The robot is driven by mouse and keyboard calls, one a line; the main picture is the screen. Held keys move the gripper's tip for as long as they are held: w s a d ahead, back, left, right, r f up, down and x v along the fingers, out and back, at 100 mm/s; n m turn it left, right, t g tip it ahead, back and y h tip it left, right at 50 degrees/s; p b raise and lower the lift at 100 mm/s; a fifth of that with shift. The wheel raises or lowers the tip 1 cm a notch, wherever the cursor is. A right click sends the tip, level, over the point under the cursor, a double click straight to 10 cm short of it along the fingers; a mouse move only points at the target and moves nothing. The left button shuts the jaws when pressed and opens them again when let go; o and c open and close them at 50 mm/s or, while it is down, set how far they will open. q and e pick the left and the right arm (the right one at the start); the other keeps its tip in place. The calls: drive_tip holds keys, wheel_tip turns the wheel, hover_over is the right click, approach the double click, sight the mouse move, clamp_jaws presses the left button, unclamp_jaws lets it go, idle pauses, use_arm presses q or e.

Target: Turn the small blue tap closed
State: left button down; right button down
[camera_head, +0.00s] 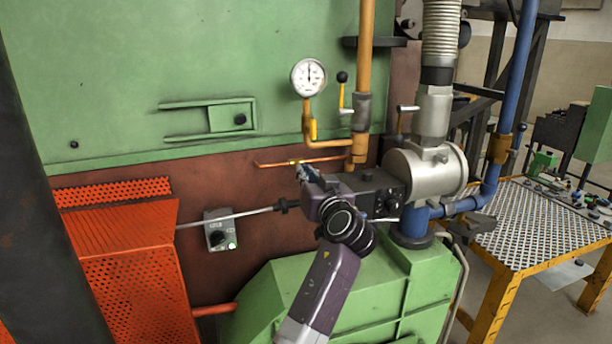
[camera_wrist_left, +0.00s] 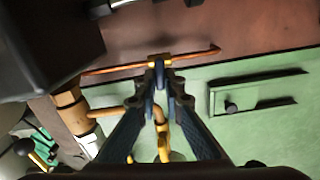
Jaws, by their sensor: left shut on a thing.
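A thin copper pipe (camera_head: 330,158) runs level below the pressure gauge, with a small brass fitting (camera_head: 296,162) on it. My left gripper (camera_head: 300,172) reaches up to this fitting from below. In the left wrist view, its two fingers (camera_wrist_left: 160,80) are closed together right at the brass fitting (camera_wrist_left: 160,60). A small bluish part, which seems to be the tap handle (camera_wrist_left: 159,70), is pinched between the fingertips. The fingers hide most of it, so its angle cannot be told. My right gripper is not in view.
A pressure gauge (camera_head: 308,77) and a yellow lever with a black knob (camera_head: 342,77) stand above the pipe. A thick orange pipe (camera_head: 366,40) and a silver cylinder (camera_head: 428,168) are close on the right. An orange perforated guard (camera_head: 128,235) is on the left.

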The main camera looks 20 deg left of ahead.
use_arm(q)
drive_tip(key=shift+w+m+p, duration=0.15)
drive_tip(key=shift+m+p, duration=1.65)
drive_tip(key=shift+m, duration=6.4)
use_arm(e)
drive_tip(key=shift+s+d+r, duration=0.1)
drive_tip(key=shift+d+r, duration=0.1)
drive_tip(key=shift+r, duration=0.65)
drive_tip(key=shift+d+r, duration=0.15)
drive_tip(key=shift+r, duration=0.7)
use_arm(q)
drive_tip(key=c, duration=2.1)
unclamp_jaws()
drive_tip(key=shift+w+a+f, duration=0.1)
drive_tip(key=shift+o, duration=0.3)
drive_tip(key=shift+w+a+f, duration=0.1)
drive_tip(key=shift+a+f, duration=0.05)
drive_tip(key=shift+f, duration=0.05)
drive_tip(key=v, duration=0.7)
drive_tip(key=shift+s+d, duration=0.2)
drive_tip(key=shift+s, duration=0.05)
